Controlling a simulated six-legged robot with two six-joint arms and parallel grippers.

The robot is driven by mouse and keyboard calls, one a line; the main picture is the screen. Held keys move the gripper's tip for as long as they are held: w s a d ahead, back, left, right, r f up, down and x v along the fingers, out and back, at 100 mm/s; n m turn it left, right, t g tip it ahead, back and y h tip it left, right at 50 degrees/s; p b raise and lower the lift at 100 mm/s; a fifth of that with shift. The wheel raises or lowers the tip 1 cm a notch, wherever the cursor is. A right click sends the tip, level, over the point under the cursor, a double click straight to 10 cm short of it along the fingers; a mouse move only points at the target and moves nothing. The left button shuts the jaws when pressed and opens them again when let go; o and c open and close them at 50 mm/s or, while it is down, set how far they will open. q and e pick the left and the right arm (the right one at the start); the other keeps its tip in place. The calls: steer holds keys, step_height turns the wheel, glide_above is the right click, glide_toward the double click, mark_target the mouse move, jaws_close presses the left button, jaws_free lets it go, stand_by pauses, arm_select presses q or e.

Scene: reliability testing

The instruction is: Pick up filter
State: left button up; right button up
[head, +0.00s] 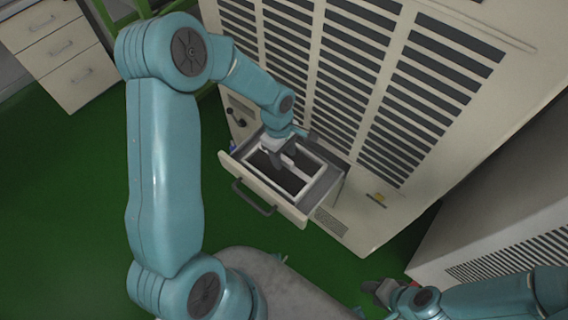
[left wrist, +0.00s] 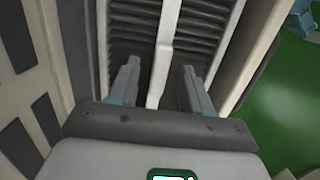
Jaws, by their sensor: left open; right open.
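The filter (head: 287,182) lies in the pulled-out drawer (head: 288,209) of the large cabinet; it has a white frame and dark slats. My left gripper (head: 283,160) is over the filter, pointing down. In the left wrist view the two fingers of my left gripper (left wrist: 160,88) are apart, one on each side of the filter's white middle bar (left wrist: 166,45). I cannot tell whether they touch it. My right gripper (head: 381,292) is open and empty at the lower right, away from the drawer.
The tall beige cabinet (head: 350,45) with dark vents stands behind the drawer. The drawer's dark handle (head: 254,198) faces me. A white drawer unit (head: 62,60) and a green frame are at the upper left. Another vented cabinet (head: 500,225) is at the right. Green floor (head: 75,215) is clear at left.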

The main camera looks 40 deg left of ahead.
arm_select(q)
steer(key=shift+d+f, duration=0.1)
steer(key=shift+f, duration=0.05)
steer(key=shift+c, duration=0.3)
jaws_close()
